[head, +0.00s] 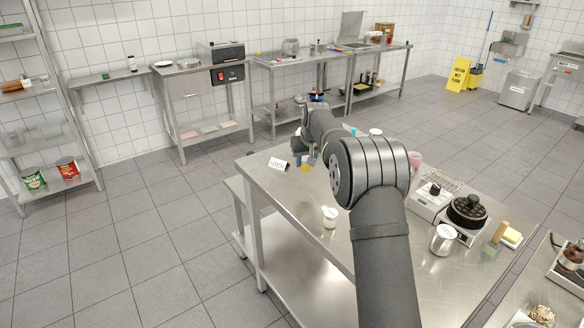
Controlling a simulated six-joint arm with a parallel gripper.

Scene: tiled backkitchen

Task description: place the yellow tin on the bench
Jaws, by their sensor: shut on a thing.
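My gripper (309,158) is over the far left part of the steel bench (287,205), partly hidden by my own arm. It is shut on the yellow tin (305,168), of which only a small yellow patch shows below the fingers. The tin is close to the bench top; I cannot tell whether it touches it.
A small white sign (278,164) stands left of my gripper. A white-lidded jar (329,217) stands nearer, left of my arm. A waffle iron (467,210), a metal pitcher (444,239) and a pink cup (415,159) are to the right. The bench's left front is clear.

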